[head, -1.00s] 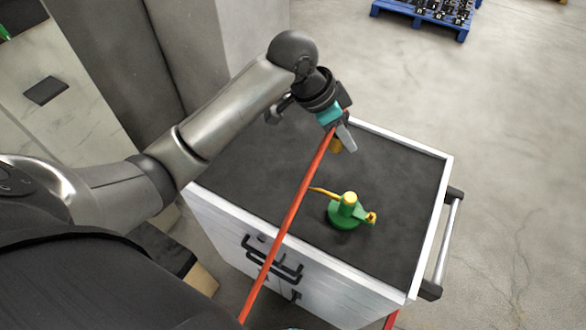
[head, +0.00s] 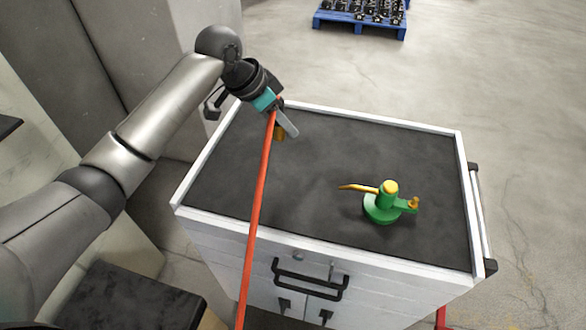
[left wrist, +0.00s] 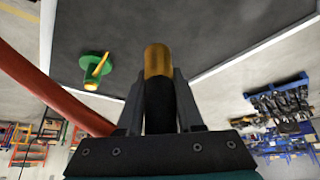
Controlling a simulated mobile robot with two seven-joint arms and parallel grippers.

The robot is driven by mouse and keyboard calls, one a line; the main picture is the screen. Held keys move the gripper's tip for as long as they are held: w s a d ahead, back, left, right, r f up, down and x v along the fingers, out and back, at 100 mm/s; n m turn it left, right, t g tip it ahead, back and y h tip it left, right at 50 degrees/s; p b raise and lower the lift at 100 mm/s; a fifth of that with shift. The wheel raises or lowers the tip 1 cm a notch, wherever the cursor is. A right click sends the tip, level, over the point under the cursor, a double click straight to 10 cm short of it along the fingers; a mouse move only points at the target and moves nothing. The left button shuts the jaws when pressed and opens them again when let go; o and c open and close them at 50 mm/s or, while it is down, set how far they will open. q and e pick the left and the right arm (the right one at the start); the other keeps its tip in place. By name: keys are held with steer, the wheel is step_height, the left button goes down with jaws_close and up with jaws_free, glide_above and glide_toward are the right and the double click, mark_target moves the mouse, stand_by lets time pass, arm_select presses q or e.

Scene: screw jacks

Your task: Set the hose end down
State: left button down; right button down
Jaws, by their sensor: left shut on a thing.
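My left gripper (head: 284,125) is shut on the hose end, near the back left of the cart top. The brass tip of the hose end (left wrist: 158,62) sticks out between the fingers in the left wrist view; a bit of it shows below the fingers in the head view (head: 279,133). The red hose (head: 258,205) runs from the gripper toward me, over the cart's front edge and out of the picture. I cannot tell whether the tip touches the cart top. My right gripper is not in view.
The white cart (head: 232,220) has a dark top with a raised rim. A green screw jack (head: 383,208) with yellow parts stands at its right front; it also shows in the left wrist view (left wrist: 93,72). The middle top is clear. A blue pallet (head: 358,27) lies beyond.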

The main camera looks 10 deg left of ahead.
arm_select(q)
steer(key=b, duration=0.2)
glide_above(292, 174)
steer(key=s+a, duration=0.1)
step_height(292, 174, down, 10)
steer(key=shift+s+a+r, duration=0.1)
steer(key=shift+a+r, duration=0.05)
steer(key=shift+r, duration=0.05)
steer(key=shift+f, duration=2.4)
steer(key=shift+r, duration=0.1)
steer(key=c, duration=0.5)
jaws_free()
steer(key=shift+f, duration=0.2)
steer(key=shift+c, duration=0.2)
steer(key=shift+s+a+r, duration=0.15)
steer(key=shift+r, duration=0.45)
steer(key=p+v, duration=0.2)
steer(key=v, duration=0.9)
